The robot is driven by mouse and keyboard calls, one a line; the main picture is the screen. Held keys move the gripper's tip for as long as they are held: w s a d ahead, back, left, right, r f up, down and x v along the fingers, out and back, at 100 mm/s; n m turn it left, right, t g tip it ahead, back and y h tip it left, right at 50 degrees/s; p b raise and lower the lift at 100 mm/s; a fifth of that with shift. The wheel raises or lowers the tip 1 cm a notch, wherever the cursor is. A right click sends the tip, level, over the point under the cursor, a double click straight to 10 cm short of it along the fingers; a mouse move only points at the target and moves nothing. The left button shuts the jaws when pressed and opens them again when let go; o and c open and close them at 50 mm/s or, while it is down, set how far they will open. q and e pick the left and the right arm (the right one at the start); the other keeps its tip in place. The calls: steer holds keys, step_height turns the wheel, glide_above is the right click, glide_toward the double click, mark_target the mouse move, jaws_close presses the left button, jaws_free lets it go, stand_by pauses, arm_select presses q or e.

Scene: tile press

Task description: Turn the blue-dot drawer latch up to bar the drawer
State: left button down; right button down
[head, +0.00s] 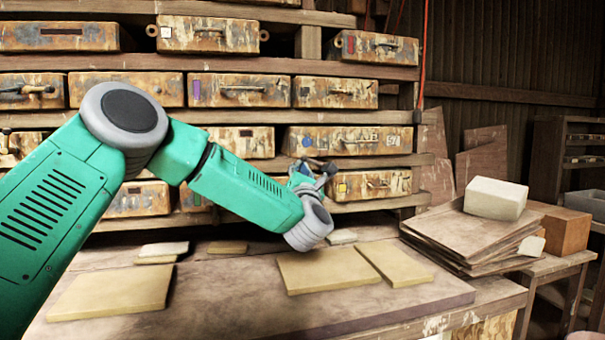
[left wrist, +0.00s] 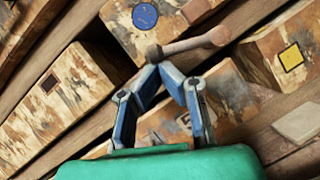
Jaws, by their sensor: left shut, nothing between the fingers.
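The blue dot (head: 306,141) marks a worn drawer (head: 352,140) in the middle shelf row; the dot also shows at the top of the left wrist view (left wrist: 145,16). The latch (left wrist: 190,45) is a brown bar with a round knob at its left end, just below the dot. It points sideways along the shelf, tilted slightly down in the head view (head: 330,169). My left gripper (left wrist: 160,68) is shut and empty, with its blue fingertips close beside the latch near the knob. I cannot tell whether they touch it. In the head view the gripper (head: 303,172) is partly hidden by my wrist.
A drawer with a yellow square (left wrist: 291,57) sits below. Other worn drawers fill the shelves. The workbench (head: 230,305) bears several flat tan tiles (head: 328,268). Stacked boards (head: 470,235) with a pale block (head: 495,198) stand at the right.

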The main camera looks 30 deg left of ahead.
mark_target(317, 143)
arm_select(q)
step_height(317, 143, up, 3)
steer(key=m+h+p, duration=0.1)
steer(key=m, duration=0.1)
steer(key=m+t+h+p, duration=0.1)
steer(key=m, duration=0.2)
steer(key=shift+w+d+f+h+p, duration=0.1)
steer(key=shift+w+f+h+p, duration=0.05)
steer(key=shift+h+p, duration=0.2)
steer(key=m+h+p, duration=0.1)
steer(key=m+p, duration=0.1)
steer(key=r+m+h+p, duration=0.1)
steer(key=m+p, duration=0.1)
steer(key=w+d+r+m+h+p, duration=0.1)
steer(key=m+p, duration=0.1)
steer(key=shift+w+d+r+g, duration=0.1)
steer(key=shift+r+g, duration=0.15)
steer(key=shift+g, duration=0.15)
steer(key=shift+w+d+r+m+g+h+p, duration=0.1)
steer(key=shift+w+d+m+g+h+p, duration=0.1)
steer(key=shift+m+p, duration=0.3)
steer(key=shift+w+d+r+m+g+h+p, duration=0.1)
steer(key=shift+w+m+p, duration=0.1)
steer(key=shift+m, duration=0.5)
steer(key=shift+w+d, duration=0.1)
steer(key=shift+d, duration=0.05)
steer(key=shift+w+p, duration=0.15)
steer(key=shift+p, duration=0.15)
